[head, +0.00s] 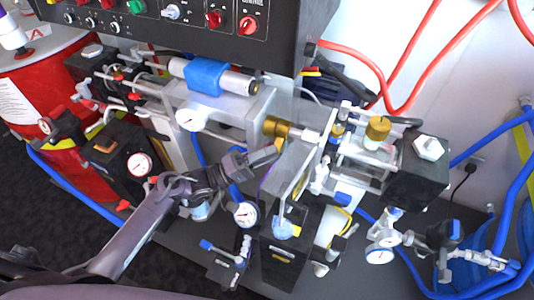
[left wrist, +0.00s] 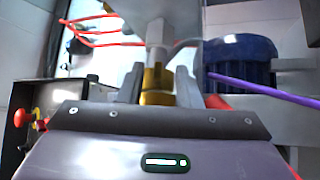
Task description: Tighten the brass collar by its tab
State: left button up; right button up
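The brass collar (head: 276,127) sits on a pale rod right of a grey block, near the middle of the head view. A tan, tab-like piece (head: 265,154) shows just below it, at the tip of my left gripper (head: 256,157). In the left wrist view brass (left wrist: 157,86) fills the space between the two grey fingers of my left gripper (left wrist: 159,82), with a grey shaft (left wrist: 157,48) beyond. The fingers stand apart on either side of the brass. Whether they press on it is unclear. My right gripper is not in view.
A black control panel (head: 190,22) overhangs the back. Pressure gauges (head: 245,214), valves and a plate (head: 289,180) crowd close around the gripper. A second brass fitting (head: 378,129) stands to the right. Red hoses (head: 400,85) hang behind; a red drum (head: 40,85) stands left.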

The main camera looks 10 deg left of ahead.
pick_arm(q)
jog(key=b+v, duration=0.1)
jog(key=v, duration=0.6)
jog(key=shift+s+a, duration=0.2)
jog(key=shift+a, duration=0.15)
jog(key=shift+f, duration=0.1)
